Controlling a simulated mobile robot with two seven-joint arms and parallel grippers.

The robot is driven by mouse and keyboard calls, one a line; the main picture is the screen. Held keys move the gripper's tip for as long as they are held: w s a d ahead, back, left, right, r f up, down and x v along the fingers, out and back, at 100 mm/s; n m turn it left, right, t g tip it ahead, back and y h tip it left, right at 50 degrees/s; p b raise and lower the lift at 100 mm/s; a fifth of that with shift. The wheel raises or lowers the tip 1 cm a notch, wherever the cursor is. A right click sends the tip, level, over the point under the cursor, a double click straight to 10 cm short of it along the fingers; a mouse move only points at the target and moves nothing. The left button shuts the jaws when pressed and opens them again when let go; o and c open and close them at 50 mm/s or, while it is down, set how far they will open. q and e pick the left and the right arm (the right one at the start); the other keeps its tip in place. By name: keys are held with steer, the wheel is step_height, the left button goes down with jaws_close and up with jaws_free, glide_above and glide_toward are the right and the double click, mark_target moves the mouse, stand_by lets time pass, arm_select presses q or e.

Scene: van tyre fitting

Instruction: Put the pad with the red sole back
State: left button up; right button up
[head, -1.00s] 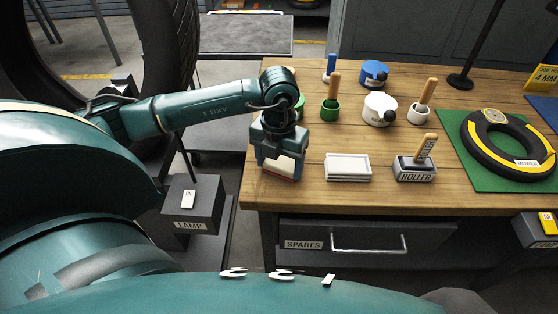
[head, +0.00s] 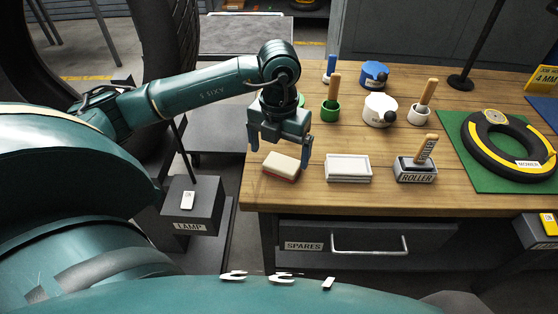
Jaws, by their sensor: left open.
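The pad with the red sole (head: 282,166) lies on the wooden bench near its front left corner. Its top is cream and a red edge shows along its underside. It sits a little askew, to the left of a white tray (head: 348,167). My left gripper (head: 281,148) is open above and just behind the pad, fingers pointing down, apart from it and empty. My right gripper is not in view.
A roller in a grey holder (head: 415,171) stands right of the tray. Behind are a green pot with a wooden handle (head: 330,108), a white pot (head: 380,109) and a blue pot (head: 374,74). A tyre (head: 507,143) lies on a green mat at right.

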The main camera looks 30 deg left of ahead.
mark_target(279, 167)
arm_select(q)
step_height(279, 167, up, 8)
steer(key=shift+f, duration=0.2)
stand_by(0.5)
